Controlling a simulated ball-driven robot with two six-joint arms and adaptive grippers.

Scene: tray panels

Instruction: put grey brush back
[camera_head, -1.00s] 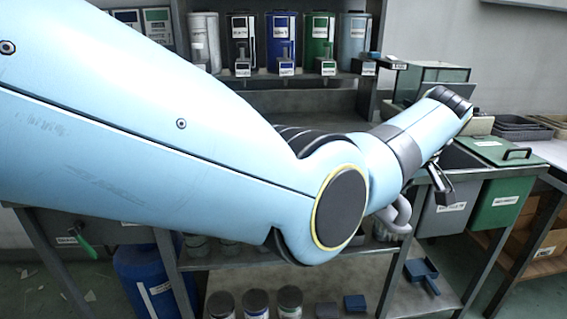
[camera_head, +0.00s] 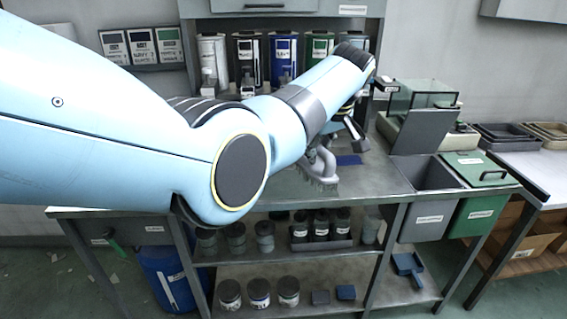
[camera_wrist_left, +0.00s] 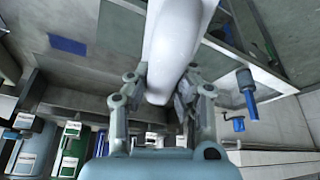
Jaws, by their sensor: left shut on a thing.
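A grey brush (camera_head: 322,170) with bristles pointing down hangs from my left gripper (camera_head: 351,135), over the metal workbench. My forearm covers part of the bench in the head view. In the left wrist view the gripper (camera_wrist_left: 160,88) has its two fingers closed on either side of the pale, smooth brush body (camera_wrist_left: 181,45), which runs up out of the picture. My right gripper is not in view.
A blue flat piece (camera_head: 348,160) lies on the bench. A grey bin (camera_head: 418,214) and a green lidded bin (camera_head: 479,205) stand at its right. Labelled canisters (camera_head: 282,60) line the back shelf. A blue dustpan (camera_head: 408,266) lies on the lower shelf.

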